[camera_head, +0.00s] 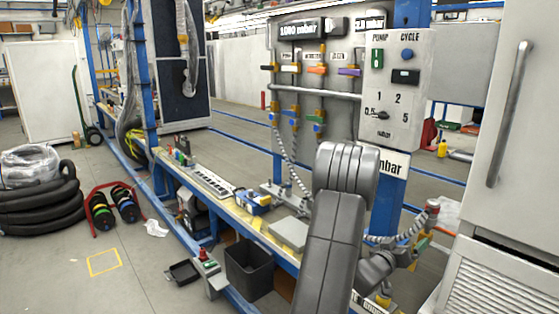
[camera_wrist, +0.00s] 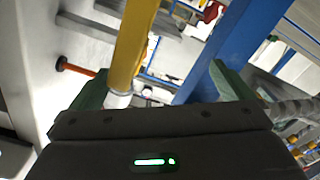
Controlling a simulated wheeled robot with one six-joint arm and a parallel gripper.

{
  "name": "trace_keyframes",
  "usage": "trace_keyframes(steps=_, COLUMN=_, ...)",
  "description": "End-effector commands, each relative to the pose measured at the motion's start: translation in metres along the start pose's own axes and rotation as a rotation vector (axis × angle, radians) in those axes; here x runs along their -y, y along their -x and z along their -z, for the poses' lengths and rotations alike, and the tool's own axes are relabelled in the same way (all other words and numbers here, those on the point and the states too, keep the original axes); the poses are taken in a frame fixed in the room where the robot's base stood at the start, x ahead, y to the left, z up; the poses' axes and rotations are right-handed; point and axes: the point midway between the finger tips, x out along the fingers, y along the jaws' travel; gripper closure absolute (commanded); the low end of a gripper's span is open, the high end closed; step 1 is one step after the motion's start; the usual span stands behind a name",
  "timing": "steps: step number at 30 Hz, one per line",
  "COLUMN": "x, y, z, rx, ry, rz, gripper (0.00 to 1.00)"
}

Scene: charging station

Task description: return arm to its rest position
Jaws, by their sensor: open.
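My grey arm (camera_head: 335,225) rises in front of the bench at the lower right of the head view. It bends down toward the right, beside the blue post under the control panel. In the wrist view my gripper (camera_wrist: 165,82) is open, with its two green fingers wide apart. A yellow bar (camera_wrist: 133,45) with a pale end lies across the view between the fingers. I cannot tell how far it is from them. A blue post (camera_wrist: 232,45) passes close by the right finger. In the head view the fingertips are not clearly visible.
The control box (camera_head: 397,85) and valve panel (camera_head: 315,150) stand behind the arm. A corrugated hose (camera_head: 408,232) runs close to its wrist. A white cabinet (camera_head: 505,130) stands at the right. A black bin (camera_head: 248,268) is under the bench.

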Motion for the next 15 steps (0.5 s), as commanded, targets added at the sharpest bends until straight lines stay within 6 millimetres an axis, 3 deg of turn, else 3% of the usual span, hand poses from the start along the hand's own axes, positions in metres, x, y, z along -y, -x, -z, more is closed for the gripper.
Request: trace_keyframes(steps=15, x=-0.007, y=0.000, z=0.014, rx=-0.001, ry=-0.400, rz=0.000, gripper=0.00)
